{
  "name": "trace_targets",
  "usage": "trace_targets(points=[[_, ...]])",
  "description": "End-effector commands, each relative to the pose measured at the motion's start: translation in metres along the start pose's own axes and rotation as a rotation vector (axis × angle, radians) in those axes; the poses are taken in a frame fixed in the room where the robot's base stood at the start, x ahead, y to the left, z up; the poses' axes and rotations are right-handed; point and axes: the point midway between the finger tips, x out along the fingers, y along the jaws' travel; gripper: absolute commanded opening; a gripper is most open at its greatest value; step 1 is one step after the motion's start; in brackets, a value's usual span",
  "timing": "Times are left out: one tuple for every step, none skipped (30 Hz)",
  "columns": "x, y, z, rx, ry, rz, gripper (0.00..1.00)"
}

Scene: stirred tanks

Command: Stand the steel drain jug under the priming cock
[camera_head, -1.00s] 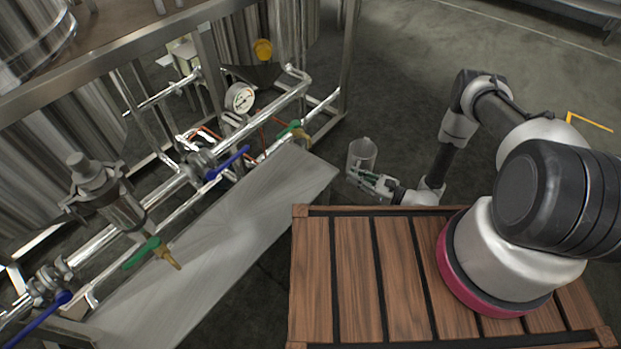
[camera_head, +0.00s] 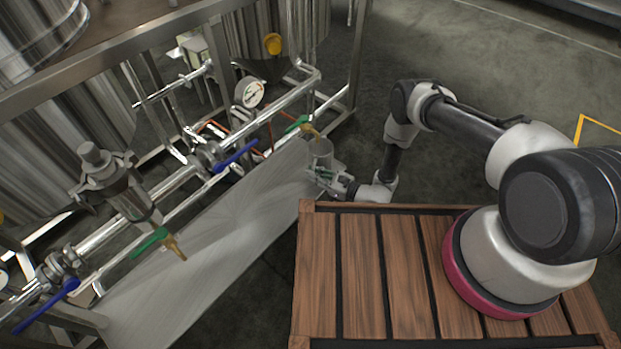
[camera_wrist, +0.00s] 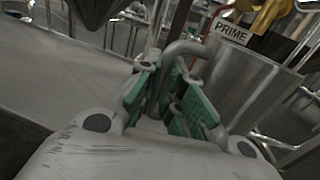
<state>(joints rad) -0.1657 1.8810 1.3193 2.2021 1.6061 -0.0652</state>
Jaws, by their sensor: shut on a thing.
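The steel drain jug (camera_head: 321,152) is at the far right end of the steel shelf, close under the green-handled priming cock (camera_head: 309,130). My gripper (camera_head: 322,177) is shut on the jug's handle from the front right. In the wrist view, the green-padded fingers (camera_wrist: 175,100) close around the curved handle, and the jug's body (camera_wrist: 248,85) stands behind and right. A brass part of the cock (camera_wrist: 270,15) shows above the jug, with a PRIME label (camera_wrist: 231,31) beside it. I cannot tell whether the jug's base touches the shelf.
The steel shelf (camera_head: 215,235) runs below the pipework and is otherwise bare. A second green-handled brass cock (camera_head: 172,246) sits nearer, at left. Blue-handled valves (camera_head: 235,156), a pressure gauge (camera_head: 250,92) and a frame post (camera_head: 357,60) are close by. My slatted wooden deck (camera_head: 375,270) is in front.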

Motion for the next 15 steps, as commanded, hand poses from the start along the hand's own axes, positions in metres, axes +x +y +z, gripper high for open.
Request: trace_targets(points=[[0.005,0.0,0.0,-0.001,-0.001,0.001,0.0],[0.008,0.0,0.0,-0.001,0.0,0.001,0.0],[0.015,0.001,0.001,-0.001,-0.001,0.002,0.0],[0.016,0.001,-0.004,0.0,0.0,0.001,0.0],[0.014,0.001,-0.011,0.001,0.001,0.0,0.0],[0.013,0.001,-0.018,0.001,0.0,-0.001,0.0],[0.014,0.001,-0.023,0.0,0.0,-0.001,0.0],[0.013,0.001,-0.027,0.001,0.0,-0.001,0.0],[0.014,0.001,-0.031,0.0,0.0,-0.001,0.0],[0.014,0.001,-0.033,-0.001,0.0,-0.001,0.0],[0.014,0.0,-0.034,-0.001,0.0,-0.001,0.0],[0.014,0.0,-0.035,-0.001,0.0,-0.002,0.0],[0.014,0.0,-0.035,-0.001,0.0,-0.001,0.0],[0.014,0.0,-0.035,-0.001,0.0,-0.002,0.0],[0.014,0.0,-0.035,-0.001,0.0,-0.002,0.0]])
